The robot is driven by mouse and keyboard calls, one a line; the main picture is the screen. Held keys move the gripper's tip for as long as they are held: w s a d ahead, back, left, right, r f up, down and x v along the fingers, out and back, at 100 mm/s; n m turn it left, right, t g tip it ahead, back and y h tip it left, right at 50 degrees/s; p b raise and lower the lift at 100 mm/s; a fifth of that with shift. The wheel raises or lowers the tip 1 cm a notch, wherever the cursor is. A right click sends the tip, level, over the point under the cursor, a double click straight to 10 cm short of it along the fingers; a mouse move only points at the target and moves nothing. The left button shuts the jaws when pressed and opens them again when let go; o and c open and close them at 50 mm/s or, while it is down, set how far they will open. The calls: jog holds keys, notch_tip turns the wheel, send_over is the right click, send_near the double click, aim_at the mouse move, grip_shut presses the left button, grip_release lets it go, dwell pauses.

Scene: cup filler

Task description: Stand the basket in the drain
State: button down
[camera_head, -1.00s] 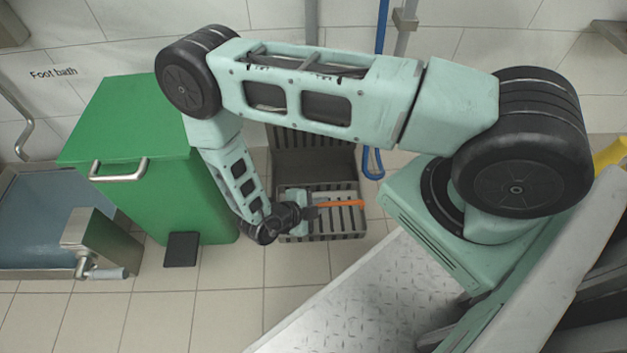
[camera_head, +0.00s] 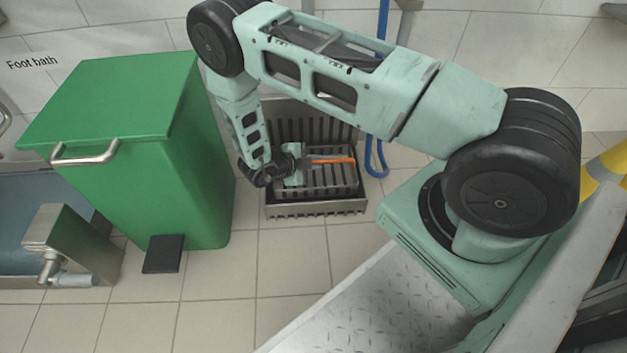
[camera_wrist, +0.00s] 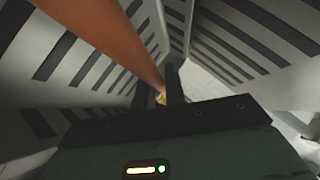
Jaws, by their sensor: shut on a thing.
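A pale grey slotted basket (camera_head: 330,181) with an orange bar handle (camera_head: 335,161) is at the drain, in the middle of the head view. My gripper (camera_head: 307,162) is shut on the handle near its left end. The drain (camera_head: 315,211) shows as a metal frame with a toothed front edge, and a dark slotted panel (camera_head: 312,120) stands up behind it. In the wrist view, slotted basket walls (camera_wrist: 95,62) surround the orange handle (camera_wrist: 125,40) and my gripper (camera_wrist: 170,95). The basket's underside is hidden, so I cannot tell whether it rests in the drain.
A green bin (camera_head: 140,150) with a metal handle and dark pedal (camera_head: 163,254) stands left of my forearm. A foot bath (camera_head: 25,220) is farther left. A blue hose (camera_head: 375,155) hangs at the drain's right. The tiled floor (camera_head: 255,270) in front is clear.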

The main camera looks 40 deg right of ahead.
aim_at(313, 175)
notch_tip(313, 175, down, 6)
jog(key=b, duration=0.4)
jog(key=shift+f, duration=0.15)
jog(key=shift+w, duration=0.15)
jog(key=shift+d, duration=0.1)
jog(key=c, duration=1.9)
grip_release()
jog(key=o, duration=0.4)
jog(key=shift+o, duration=0.2)
